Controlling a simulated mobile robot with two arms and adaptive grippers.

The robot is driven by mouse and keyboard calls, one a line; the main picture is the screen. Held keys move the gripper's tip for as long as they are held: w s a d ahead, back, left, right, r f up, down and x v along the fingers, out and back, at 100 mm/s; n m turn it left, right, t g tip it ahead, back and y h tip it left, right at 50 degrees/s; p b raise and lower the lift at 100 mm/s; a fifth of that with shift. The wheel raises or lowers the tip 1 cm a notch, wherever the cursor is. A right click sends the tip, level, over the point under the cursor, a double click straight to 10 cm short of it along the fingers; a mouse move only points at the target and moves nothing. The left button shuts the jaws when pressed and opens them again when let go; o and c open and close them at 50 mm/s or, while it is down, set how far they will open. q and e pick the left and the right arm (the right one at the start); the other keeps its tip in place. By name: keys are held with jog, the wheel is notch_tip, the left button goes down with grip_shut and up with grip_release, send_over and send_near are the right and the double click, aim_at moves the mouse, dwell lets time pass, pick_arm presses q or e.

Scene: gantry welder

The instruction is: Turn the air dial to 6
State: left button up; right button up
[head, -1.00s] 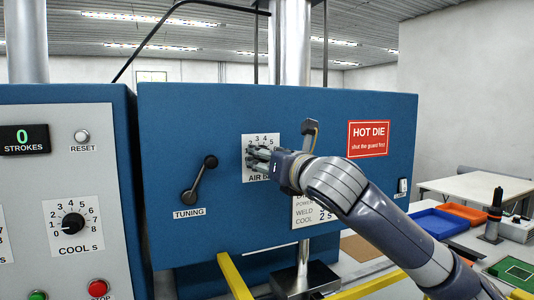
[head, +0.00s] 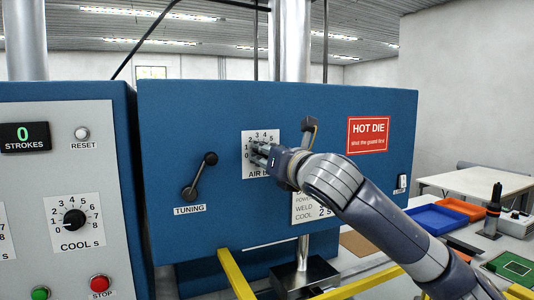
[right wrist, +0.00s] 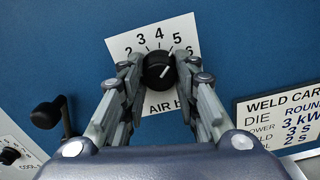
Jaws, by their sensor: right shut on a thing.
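The air dial is a black round knob (right wrist: 158,70) on a white scale plate (head: 249,138) on the blue machine front. In the right wrist view, the numbers 2 to 6 show around its top; the fingers cover other parts of the scale. A short pale mark shows on the knob's right part, slanting up to the right; I cannot tell exactly which number it points at. My right gripper (head: 259,153) is at the dial, its fingers shut on the knob from both sides. The fingers hide most of the knob in the head view. My left gripper is out of view.
A tuning crank (head: 200,176) sits left of the dial. A weld card (right wrist: 284,120) is at lower right. A red HOT DIE sign (head: 367,134) is further right. A control panel with a COOL dial (head: 74,219) stands left. Yellow bars (head: 236,275) stand below.

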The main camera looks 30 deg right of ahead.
jog(key=shift+m+p, duration=1.15)
jog(key=shift+m, duration=1.35)
jog(key=o, duration=1.1)
jog(key=shift+c, duration=0.2)
jog(key=shift+s, duration=0.1)
jog(key=s, duration=1.2)
jog(key=shift+a, duration=0.35)
